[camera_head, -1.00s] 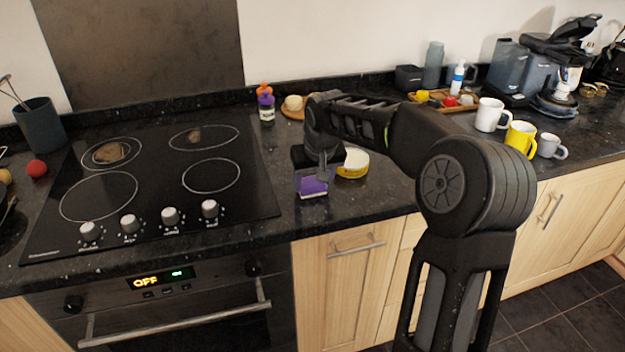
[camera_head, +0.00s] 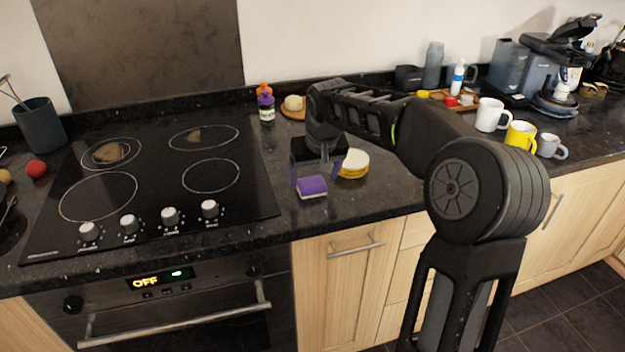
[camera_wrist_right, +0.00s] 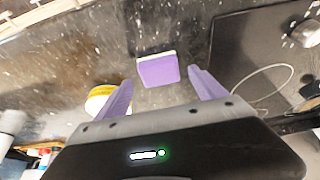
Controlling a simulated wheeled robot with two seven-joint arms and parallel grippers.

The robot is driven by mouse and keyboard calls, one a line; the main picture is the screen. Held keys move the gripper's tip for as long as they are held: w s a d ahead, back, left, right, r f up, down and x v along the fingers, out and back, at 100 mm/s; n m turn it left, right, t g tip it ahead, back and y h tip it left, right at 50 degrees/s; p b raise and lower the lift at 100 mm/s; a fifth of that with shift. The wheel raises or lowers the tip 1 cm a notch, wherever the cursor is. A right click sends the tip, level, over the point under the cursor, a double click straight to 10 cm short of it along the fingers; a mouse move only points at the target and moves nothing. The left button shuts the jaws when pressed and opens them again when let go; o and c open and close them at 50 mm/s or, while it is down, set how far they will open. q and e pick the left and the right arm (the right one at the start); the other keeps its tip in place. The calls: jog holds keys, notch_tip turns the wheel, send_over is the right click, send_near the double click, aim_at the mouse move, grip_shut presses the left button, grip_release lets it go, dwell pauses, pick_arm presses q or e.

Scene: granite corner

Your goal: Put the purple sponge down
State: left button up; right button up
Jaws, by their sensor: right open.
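The purple sponge (camera_head: 312,186), with a pale layer along one side, lies on the dark granite counter (camera_head: 262,205) right of the hob, close to the front edge. It also shows in the right wrist view (camera_wrist_right: 158,70), ahead of the fingertips. My right gripper (camera_head: 318,178) is open above and behind the sponge. In the right wrist view its two purple fingers (camera_wrist_right: 160,88) stand wide apart, with nothing between them and a gap to the sponge. My left gripper is not in view.
A round yellow and white item (camera_head: 353,163) sits just right of my right gripper. The black hob (camera_head: 150,185) is to the left. A bottle with a purple and orange top (camera_head: 265,104) stands behind. Mugs, including a yellow one (camera_head: 520,138), stand at the right.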

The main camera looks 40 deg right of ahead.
jog(key=v, duration=0.9)
jog(key=shift+r, duration=0.2)
jog(key=shift+s, duration=0.1)
